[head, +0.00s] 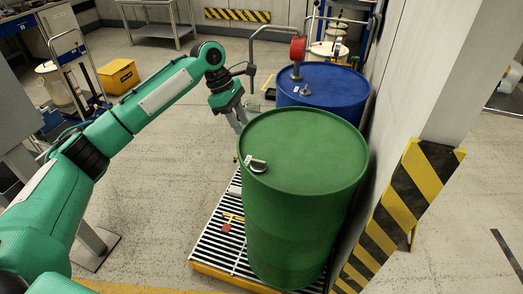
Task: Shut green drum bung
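The green drum (305,150) stands upright on a slatted pallet. Its bung (257,164) is a small grey metal fitting with a pale tag, near the left edge of the lid. I cannot tell whether it is open or closed. My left gripper (238,120) points down just beyond the drum's far left rim, apart from the bung. Its grey fingers show, but the gap between them is too small to read, and I see nothing held. My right gripper is not in view.
A wall with a striped guard (398,205) is close on the right. The slatted pallet (212,245) has a yellow-and-red item on it.

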